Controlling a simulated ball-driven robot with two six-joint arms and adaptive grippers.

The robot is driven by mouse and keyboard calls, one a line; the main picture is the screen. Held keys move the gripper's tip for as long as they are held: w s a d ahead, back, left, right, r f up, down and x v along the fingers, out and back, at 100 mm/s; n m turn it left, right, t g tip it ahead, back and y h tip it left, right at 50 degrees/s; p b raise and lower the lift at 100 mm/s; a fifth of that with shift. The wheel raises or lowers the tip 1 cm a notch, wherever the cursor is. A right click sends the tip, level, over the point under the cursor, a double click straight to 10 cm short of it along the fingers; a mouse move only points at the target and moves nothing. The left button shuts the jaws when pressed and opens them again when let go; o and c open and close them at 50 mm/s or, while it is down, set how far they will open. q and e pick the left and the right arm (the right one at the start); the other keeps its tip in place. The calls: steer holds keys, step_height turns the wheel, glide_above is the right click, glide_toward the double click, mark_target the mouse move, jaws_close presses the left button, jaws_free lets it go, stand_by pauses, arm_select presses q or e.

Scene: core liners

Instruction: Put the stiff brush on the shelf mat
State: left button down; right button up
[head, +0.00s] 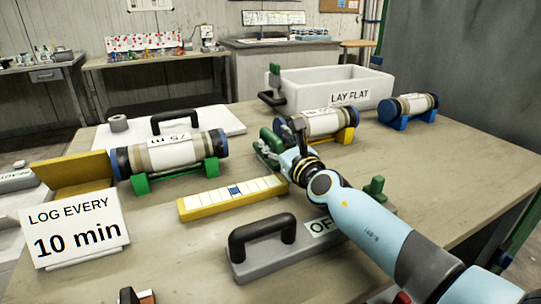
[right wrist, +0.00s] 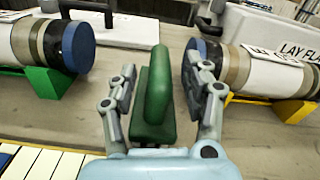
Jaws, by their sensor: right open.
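A green object that looks like the stiff brush (right wrist: 155,88), with an upright green handle part and a wider green block, stands on the table. It also shows in the head view (head: 268,144), partly hidden by my gripper. My right gripper (head: 290,128) is open, with its fingers on either side of the green object. In the right wrist view my right gripper (right wrist: 160,80) shows a gap on both sides of it. The brush's bristles are not visible. I cannot make out a shelf mat for certain. My left gripper is not in view.
Core tubes lie on a green cradle (head: 141,184), a yellow cradle (head: 345,136) and a blue cradle (head: 400,123). A white tray (head: 375,84) stands at the back. A yellow-edged scale strip (head: 190,214), a grey slab with black handle (head: 270,262) and a sign (head: 75,235) are nearer.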

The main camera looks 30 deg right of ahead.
steer(key=w, duration=0.3)
steer(key=shift+f+b, duration=0.1)
steer(key=shift+b, duration=0.2)
jaws_close()
